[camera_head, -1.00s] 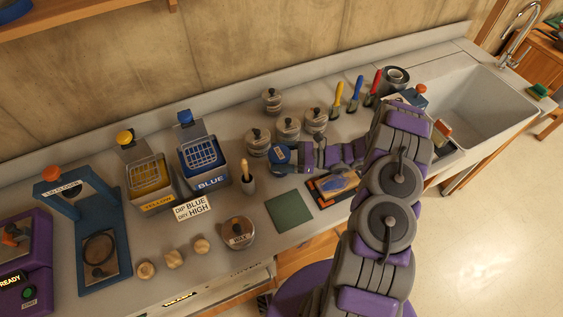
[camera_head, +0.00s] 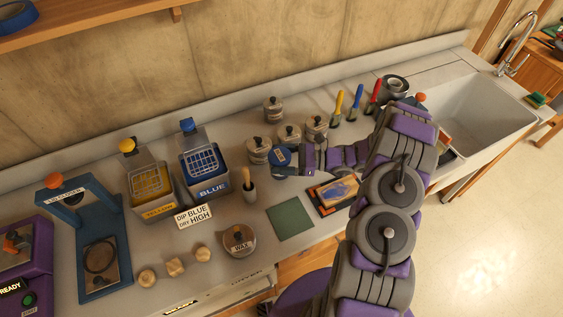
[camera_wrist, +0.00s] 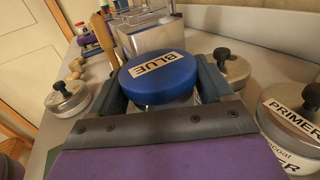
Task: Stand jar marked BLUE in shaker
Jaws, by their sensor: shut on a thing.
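My gripper (camera_head: 304,157) is shut on the jar marked BLUE (camera_wrist: 158,78). The jar has a round blue lid with a white BLUE label, and its lower part is mostly hidden by the gripper. In the head view the jar (camera_head: 281,157) is at mid-counter, in front of the silver tins; whether it touches the counter I cannot tell. A purple machine (camera_head: 22,262) with a READY display and orange knob stands at the far left, partly cut off. It may be the shaker, but no such name is readable.
Lidded tins (camera_head: 289,136) stand close behind the jar. A blue dip tank (camera_head: 211,186), a yellow tank (camera_head: 155,205), a brush (camera_head: 248,183), a WAX tin (camera_head: 239,240), wooden knobs (camera_head: 175,267) and a blue clamp frame (camera_head: 110,220) stand to the left. A green mat (camera_head: 290,218) lies flat in front.

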